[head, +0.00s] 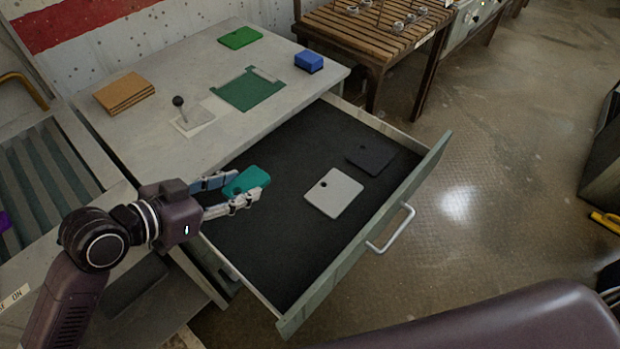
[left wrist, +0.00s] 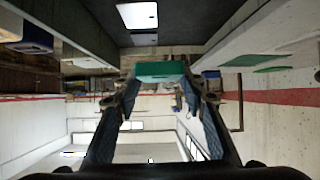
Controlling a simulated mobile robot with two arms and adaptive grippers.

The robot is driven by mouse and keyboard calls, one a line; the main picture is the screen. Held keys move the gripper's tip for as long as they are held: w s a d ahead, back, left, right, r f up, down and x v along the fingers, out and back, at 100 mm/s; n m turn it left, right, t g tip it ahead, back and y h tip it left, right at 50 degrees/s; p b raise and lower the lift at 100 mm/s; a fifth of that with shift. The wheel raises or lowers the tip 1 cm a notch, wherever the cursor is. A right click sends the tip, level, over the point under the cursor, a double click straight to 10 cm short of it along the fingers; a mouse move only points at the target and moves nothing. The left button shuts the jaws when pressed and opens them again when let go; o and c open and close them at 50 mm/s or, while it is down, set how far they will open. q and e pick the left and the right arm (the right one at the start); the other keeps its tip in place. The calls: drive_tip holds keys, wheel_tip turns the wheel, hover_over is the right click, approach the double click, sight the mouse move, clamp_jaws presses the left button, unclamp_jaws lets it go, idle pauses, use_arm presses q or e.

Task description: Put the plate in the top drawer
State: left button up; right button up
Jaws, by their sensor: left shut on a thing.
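A teal plate (head: 246,181) with a small hole is held between the fingers of my left gripper (head: 236,192), over the left part of the open top drawer. In the left wrist view the plate (left wrist: 160,70) shows edge-on between the two fingertips (left wrist: 161,80). The top drawer (head: 270,258) is pulled out and has a dark lining. A light grey plate (head: 334,194) and a black plate (head: 370,158) lie in it. I cannot tell whether the teal plate touches the drawer floor. My right gripper is not in view.
The cabinet top (head: 150,140) holds a stack of brown plates (head: 124,92), a black-knobbed lever (head: 180,105), a green tray (head: 248,90), a green plate (head: 240,38) and a blue block (head: 309,61). The drawer front with its handle (head: 392,230) stands at the right. The drawer's near part is bare.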

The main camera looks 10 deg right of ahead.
use_arm(q)
drive_tip(key=d, duration=0.1)
drive_tip(key=d+f, duration=0.1)
drive_tip(key=s+d, duration=0.1)
drive_tip(key=shift+f, duration=0.25)
hover_over(269, 244)
wheel_tip(269, 244, down, 15)
drive_tip(key=shift+s+f, duration=0.1)
drive_tip(key=shift+f, duration=0.05)
wheel_tip(269, 244, down, 5)
drive_tip(key=shift+r+b, duration=0.15)
drive_tip(key=shift+b, duration=0.35)
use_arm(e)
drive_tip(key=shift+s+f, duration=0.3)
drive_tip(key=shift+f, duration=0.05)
use_arm(q)
drive_tip(key=shift+f, duration=0.2)
